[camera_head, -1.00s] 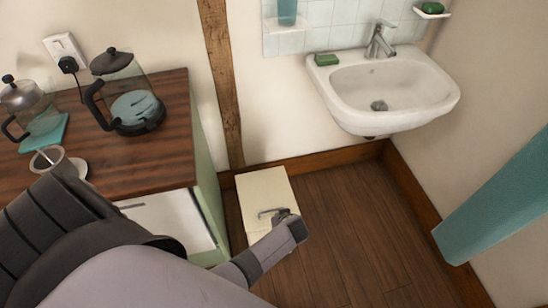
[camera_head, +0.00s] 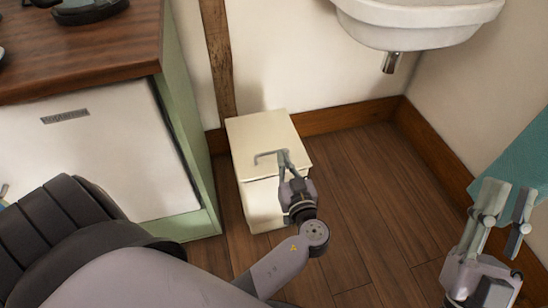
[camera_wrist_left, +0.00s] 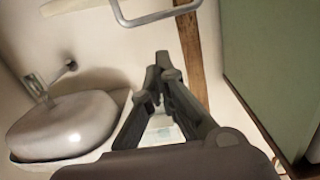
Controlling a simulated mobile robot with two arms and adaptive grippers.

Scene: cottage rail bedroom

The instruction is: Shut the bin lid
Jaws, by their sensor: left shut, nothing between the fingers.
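The bin (camera_head: 262,205) is a cream box on the floor between the green cabinet and the wall. Its lid (camera_head: 255,128) lies about level on top, with a seam line below its front edge; I cannot tell whether a small gap is left. A thin metal handle (camera_head: 268,157) sits at the lid's front. My right gripper (camera_head: 508,200) is open and empty at the lower right.
A green-sided cabinet (camera_head: 185,165) with a wooden top (camera_head: 95,45) stands close left of the bin. A white washbasin (camera_head: 420,22) hangs on the wall at upper right. A teal cloth (camera_head: 515,145) is near my right gripper. Floor right of the bin is clear.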

